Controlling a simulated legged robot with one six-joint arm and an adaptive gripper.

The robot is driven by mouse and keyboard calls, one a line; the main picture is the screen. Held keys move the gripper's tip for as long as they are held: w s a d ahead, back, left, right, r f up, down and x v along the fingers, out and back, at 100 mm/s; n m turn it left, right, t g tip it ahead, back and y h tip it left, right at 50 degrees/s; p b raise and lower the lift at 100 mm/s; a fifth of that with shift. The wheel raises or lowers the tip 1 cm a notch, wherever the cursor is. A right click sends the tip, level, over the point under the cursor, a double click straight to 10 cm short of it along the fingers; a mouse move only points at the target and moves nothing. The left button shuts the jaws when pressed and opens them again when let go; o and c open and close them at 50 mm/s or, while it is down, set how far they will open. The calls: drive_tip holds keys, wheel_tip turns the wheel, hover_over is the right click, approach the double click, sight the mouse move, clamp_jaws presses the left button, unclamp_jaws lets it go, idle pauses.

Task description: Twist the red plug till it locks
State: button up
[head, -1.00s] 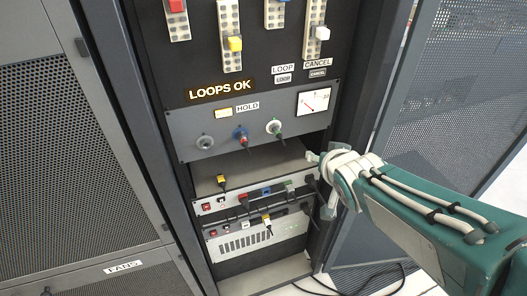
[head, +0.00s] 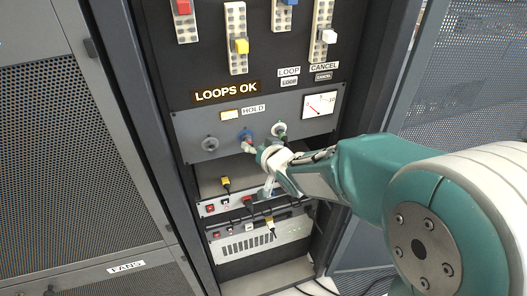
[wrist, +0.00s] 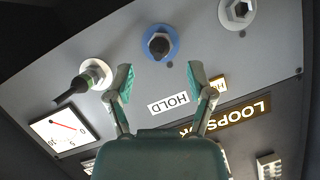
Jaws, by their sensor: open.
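In the head view my gripper (head: 264,154) is close in front of the panel, just right of the plug. I see no clear contact.
A green-handled plug (wrist: 70,90) sticks out of the white socket on one side; an empty-looking white socket (wrist: 238,10) is on the other. A meter (head: 320,104) and the lit LOOPS OK sign (head: 226,92) are above. Cabled units (head: 250,240) sit below.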

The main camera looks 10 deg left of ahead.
sight(251, 142)
drive_tip(key=shift+x, duration=2.1)
clamp_jaws()
drive_tip(key=shift+d, duration=0.1)
drive_tip(key=shift+m+g+y, duration=0.3)
drive_tip(key=shift+m+y, duration=0.9)
drive_tip(key=shift+m, duration=0.5)
drive_tip(key=shift+d+f, duration=0.1)
drive_tip(key=shift+w+f+m+y, duration=0.1)
drive_tip(key=shift+m+y, duration=0.4)
drive_tip(key=shift+m, duration=0.5)
drive_tip(key=shift+m+y, duration=0.4)
drive_tip(key=shift+m, duration=0.5)
